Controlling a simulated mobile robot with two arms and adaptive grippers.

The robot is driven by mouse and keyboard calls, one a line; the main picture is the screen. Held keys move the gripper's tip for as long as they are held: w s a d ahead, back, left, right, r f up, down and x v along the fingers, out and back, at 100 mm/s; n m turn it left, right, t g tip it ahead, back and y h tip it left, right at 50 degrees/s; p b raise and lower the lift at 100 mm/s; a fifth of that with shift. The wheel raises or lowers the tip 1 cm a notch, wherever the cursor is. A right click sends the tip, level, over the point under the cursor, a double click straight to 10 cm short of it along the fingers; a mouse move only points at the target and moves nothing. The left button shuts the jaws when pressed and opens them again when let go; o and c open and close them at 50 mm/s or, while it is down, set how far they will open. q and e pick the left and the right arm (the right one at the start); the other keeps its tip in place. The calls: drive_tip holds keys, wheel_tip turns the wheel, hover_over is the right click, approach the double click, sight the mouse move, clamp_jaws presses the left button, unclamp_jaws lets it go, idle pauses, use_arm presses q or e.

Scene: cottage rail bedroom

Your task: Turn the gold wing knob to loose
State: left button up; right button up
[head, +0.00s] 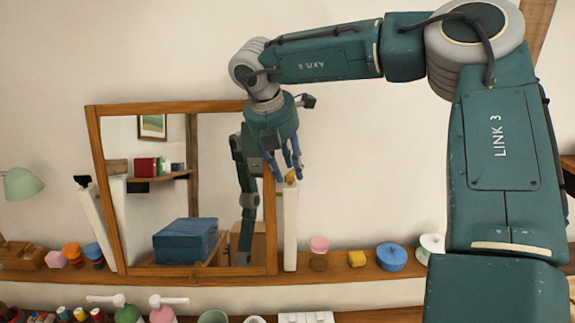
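The gold wing knob (291,176) is small and sits at the top of the white post on the right side of the wood-framed mirror (186,107). My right gripper (288,173) points down over it from above. Its blue fingers are spread apart, with the knob showing between and just below the fingertips. I cannot tell whether any finger touches the knob. The fingers hide part of the knob, so its turn angle is not clear. My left gripper is not in view.
A black knob (82,181) tops the left white post (98,222). The shelf (335,274) below holds a pink-topped jar (319,245), a yellow block (356,258) and a blue round tin (391,257). A green lamp (22,184) is at far left. The wall right of the post is clear.

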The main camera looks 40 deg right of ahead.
drive_tip(key=shift+c, duration=0.2)
clamp_jaws()
